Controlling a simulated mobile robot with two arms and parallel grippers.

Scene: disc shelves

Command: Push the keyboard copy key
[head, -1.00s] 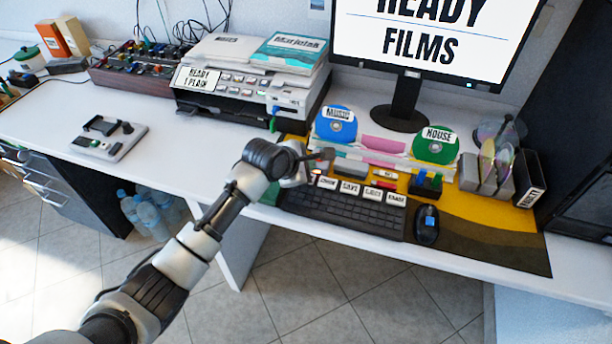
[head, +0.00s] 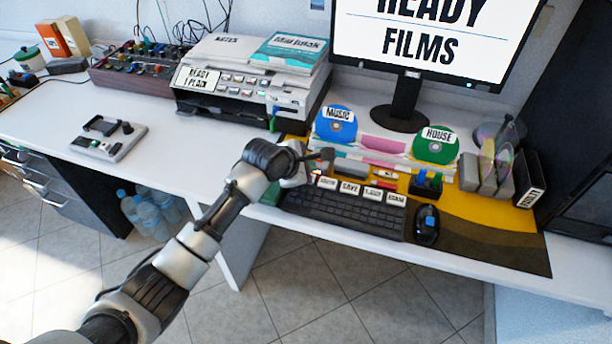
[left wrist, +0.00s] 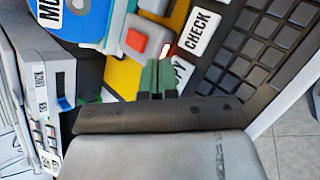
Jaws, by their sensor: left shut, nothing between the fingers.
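The dark keyboard (head: 345,212) lies on the yellow and brown desk mat. A row of white labelled keys runs along its back edge, including SAVE (head: 349,188). In the left wrist view, the CHECK key (left wrist: 197,33) is clear. Beside it, a white key label ending in "PY" (left wrist: 184,70) is partly covered by my fingers. My left gripper (head: 304,172) is shut and empty at the keyboard's back left corner. Its green fingertips (left wrist: 158,76) overlap that key's label; I cannot tell whether they touch it. My right gripper is out of view.
A grey block with a red top (left wrist: 150,42) sits close to the fingertips. The mouse (head: 427,226) is right of the keyboard. Disc stands with blue (head: 336,125) and green (head: 435,146) discs are behind, and the printer (head: 245,90) is at the back left.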

